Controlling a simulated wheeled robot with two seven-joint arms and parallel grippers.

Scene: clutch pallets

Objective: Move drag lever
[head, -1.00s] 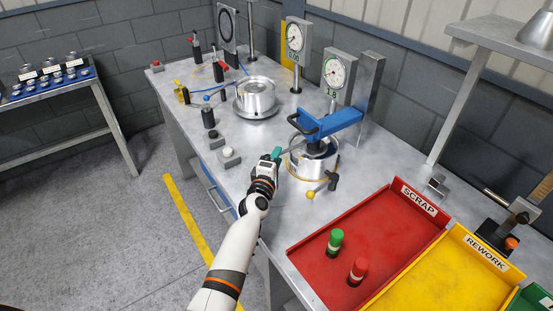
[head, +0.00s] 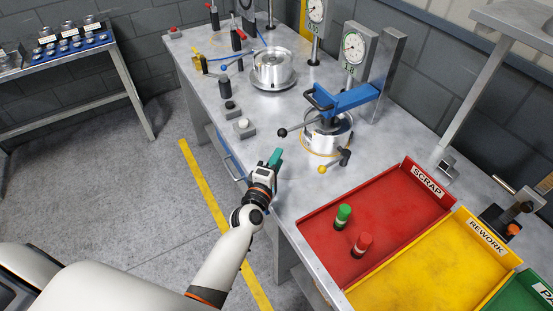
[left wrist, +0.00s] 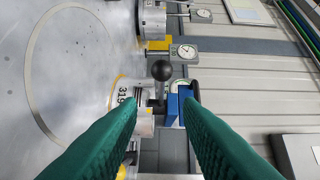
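A blue clamp fixture (head: 348,99) holds a round metal part (head: 327,137) on the bench. A thin lever with a black ball knob (head: 283,132) reaches out from it toward the left. A shorter black lever with a yellow knob (head: 322,169) sits at its front. I cannot tell which is the drag lever. My left gripper (head: 275,158) is near the bench's front edge, apart from both levers. In the left wrist view its green fingers (left wrist: 160,102) are spread, with nothing held; the black knob (left wrist: 162,70) shows beyond, between the fingertips. My right gripper is not in view.
A red scrap tray (head: 398,198) with green and red cylinders and a yellow rework tray (head: 420,268) lie right of my left arm. Dial gauges (head: 354,48) stand behind the fixture. A button box (head: 243,128) and another metal part (head: 272,68) are to the left.

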